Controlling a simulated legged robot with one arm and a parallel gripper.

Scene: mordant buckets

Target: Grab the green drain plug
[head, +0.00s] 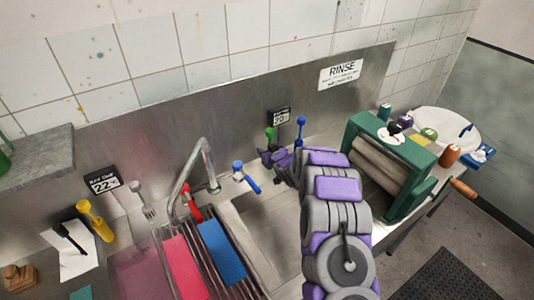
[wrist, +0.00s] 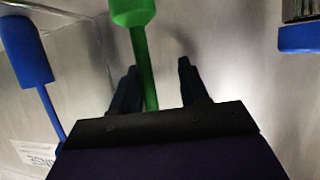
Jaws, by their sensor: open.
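The green drain plug (wrist: 135,12) shows at the top of the wrist view as a thick green end on a thin green stem. The stem runs down between the two dark fingers of my gripper (wrist: 158,75), nearer the left finger. Its lower end is hidden behind the gripper body. In the head view the green plug (head: 269,133) stands up by the steel back wall, right behind my gripper (head: 268,157). My gripper is open, with a gap on the stem's right side. I cannot tell whether the left finger touches it.
A similar blue plug (head: 300,121) stands close on the right; it is at left in the wrist view (wrist: 27,50). A green roller wringer (head: 408,150) is right of my arm. A faucet (head: 188,175) and a rack with red and blue cloths (head: 222,252) are left.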

